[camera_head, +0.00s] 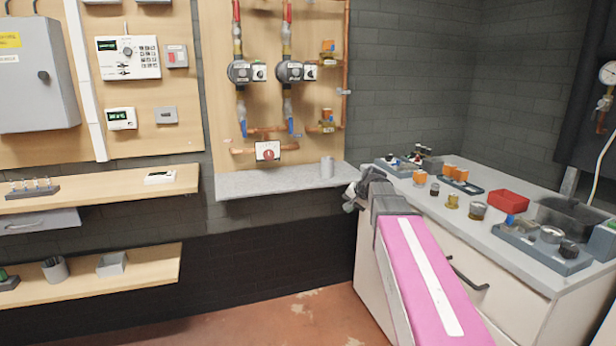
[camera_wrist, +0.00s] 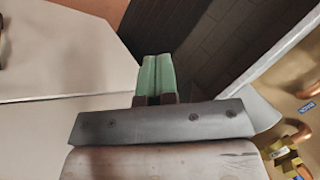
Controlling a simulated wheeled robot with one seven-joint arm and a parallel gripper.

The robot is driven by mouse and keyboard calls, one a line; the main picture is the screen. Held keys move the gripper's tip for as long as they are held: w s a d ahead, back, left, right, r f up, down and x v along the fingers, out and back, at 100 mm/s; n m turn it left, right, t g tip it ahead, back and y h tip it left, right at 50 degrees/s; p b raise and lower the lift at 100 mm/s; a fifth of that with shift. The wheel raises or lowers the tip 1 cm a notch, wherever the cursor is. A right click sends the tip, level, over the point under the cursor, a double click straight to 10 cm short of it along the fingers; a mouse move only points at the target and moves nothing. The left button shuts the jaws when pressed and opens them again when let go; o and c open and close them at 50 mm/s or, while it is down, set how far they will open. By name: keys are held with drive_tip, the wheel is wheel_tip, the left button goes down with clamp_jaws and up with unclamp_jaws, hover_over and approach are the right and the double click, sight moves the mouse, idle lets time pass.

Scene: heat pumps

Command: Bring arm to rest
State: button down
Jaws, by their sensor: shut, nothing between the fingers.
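My gripper (camera_wrist: 157,62) shows in the wrist view with its two green fingers side by side and touching. Nothing is between them. In the head view my pink and white arm reaches forward from the lower right, and its grey wrist end is in front of the left end of the white counter. The fingers cannot be made out clearly there. The fingers appear clear of any surface, with the dark brick wall (camera_wrist: 225,40) beyond them in the wrist view.
The white counter (camera_head: 520,265) on the right carries several fittings, gauges and a red box (camera_head: 509,201). A grey ledge (camera_head: 260,183) with a grey cup (camera_head: 327,167) sits below the copper-pipe board (camera_head: 215,70). Wooden shelves (camera_head: 100,188) are at left. Open floor (camera_head: 290,322) lies below.

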drive_tip(key=s+d+f+n+g+h, duration=0.3)
drive_tip(key=s+f+n+g+h, duration=0.1)
drive_tip(key=s+f, duration=1.9)
drive_tip(key=shift+s+d+f+n+g+h, duration=0.25)
drive_tip(key=shift+s+n+g, duration=0.2)
drive_tip(key=shift+s, duration=0.35)
drive_tip(key=shift+a, duration=0.1)
